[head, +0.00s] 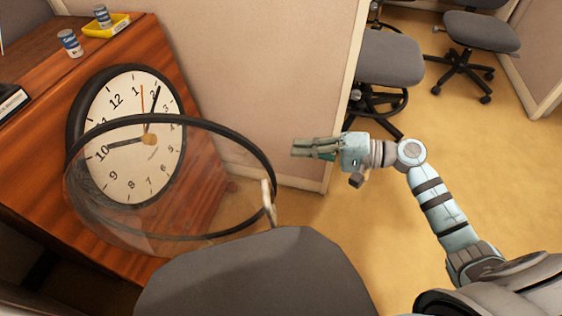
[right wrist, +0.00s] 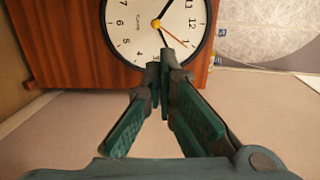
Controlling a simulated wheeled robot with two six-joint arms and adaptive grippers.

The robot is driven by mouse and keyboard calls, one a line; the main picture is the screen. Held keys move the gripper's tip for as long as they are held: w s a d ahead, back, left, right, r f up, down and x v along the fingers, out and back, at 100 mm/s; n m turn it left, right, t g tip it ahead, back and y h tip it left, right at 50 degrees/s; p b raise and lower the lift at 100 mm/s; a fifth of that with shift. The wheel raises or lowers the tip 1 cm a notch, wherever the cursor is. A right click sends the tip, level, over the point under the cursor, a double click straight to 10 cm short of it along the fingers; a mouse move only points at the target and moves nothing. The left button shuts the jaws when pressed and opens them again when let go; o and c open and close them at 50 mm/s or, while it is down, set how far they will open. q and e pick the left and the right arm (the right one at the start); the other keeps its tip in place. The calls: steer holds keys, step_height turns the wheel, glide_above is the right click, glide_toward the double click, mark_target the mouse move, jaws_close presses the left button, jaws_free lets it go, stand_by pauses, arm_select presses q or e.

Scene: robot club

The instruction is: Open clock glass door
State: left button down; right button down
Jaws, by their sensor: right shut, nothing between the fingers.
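The round clock (head: 122,98) with black rim and white face is on the side of the wooden desk, at the left of the head view. Its glass door (head: 236,212), a clear disc with a black rim, stands swung out from the face. A pale handle (head: 268,199) is on its right edge. In the right wrist view the clock (right wrist: 135,28) is at the top and the glass door (right wrist: 265,30) at the upper right. My right gripper (head: 296,147) is shut and empty, apart from the door, to its right; its fingertips (right wrist: 161,70) meet. My left gripper is not in view.
A grey chair (head: 260,275) is in front, just below the door. A beige partition (head: 250,85) stands behind the door and right gripper. Cans (head: 70,43) and a yellow tray (head: 108,28) are on the desk. Open floor (head: 460,135) lies right, with more chairs (head: 390,58) behind.

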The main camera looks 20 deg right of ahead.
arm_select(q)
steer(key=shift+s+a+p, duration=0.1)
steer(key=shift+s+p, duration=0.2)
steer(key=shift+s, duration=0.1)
arm_select(e)
steer(key=a, duration=0.3)
steer(key=s+a, duration=0.1)
steer(key=a, duration=0.1)
steer(key=shift+s+a+f, duration=0.1)
steer(key=shift+a+f, duration=0.2)
steer(key=shift+a, duration=0.05)
